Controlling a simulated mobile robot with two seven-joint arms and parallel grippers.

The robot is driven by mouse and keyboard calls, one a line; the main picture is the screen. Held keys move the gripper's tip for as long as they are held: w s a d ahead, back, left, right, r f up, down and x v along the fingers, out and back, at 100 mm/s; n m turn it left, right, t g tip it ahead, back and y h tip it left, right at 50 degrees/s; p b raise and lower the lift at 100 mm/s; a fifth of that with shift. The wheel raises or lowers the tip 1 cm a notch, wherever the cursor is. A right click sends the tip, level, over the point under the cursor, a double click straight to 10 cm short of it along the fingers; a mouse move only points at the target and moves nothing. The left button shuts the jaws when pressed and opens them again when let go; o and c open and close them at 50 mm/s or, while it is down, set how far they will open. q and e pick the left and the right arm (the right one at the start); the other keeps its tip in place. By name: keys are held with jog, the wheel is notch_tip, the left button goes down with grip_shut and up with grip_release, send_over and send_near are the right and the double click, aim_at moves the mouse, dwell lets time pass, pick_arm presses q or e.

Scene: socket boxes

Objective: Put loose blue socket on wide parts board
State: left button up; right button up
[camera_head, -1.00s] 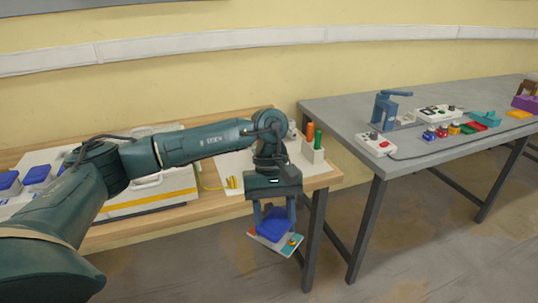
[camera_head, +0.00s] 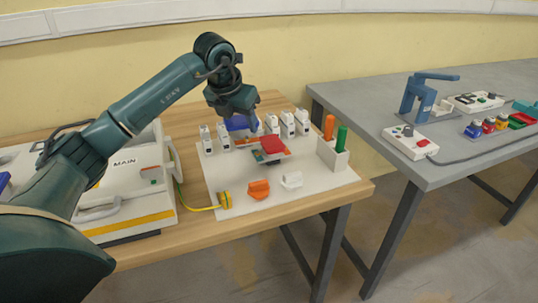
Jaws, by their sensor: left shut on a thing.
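My left gripper (camera_head: 241,112) is above the back part of a wide white board (camera_head: 222,196) on the wooden table. It is shut on the blue socket (camera_head: 238,123), which shows just below the fingers, close to a row of upright white devices (camera_head: 206,140). The fingertips are partly hidden, and I cannot tell whether the socket touches the board. My right gripper is not in view.
A red piece (camera_head: 273,145) sits on a small coloured plate mid-board. An orange piece (camera_head: 258,189), a white piece (camera_head: 292,180) and a yellow plug (camera_head: 224,200) stand in front. A holder (camera_head: 334,157) with orange and green handles is at right. A MAIN case (camera_head: 125,180) is left.

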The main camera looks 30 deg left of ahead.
aim_at(241, 138)
pick_arm(q)
jog(key=shift+n, duration=0.3)
jog(key=f, duration=0.5)
jog(key=shift+a, duration=0.2)
jog(key=shift+f, duration=2.45)
jog(key=shift+f, duration=0.1)
jog(key=o, duration=1)
jog(key=shift+o, duration=0.2)
jog(key=v, duration=1.2)
jog(key=shift+d, duration=0.1)
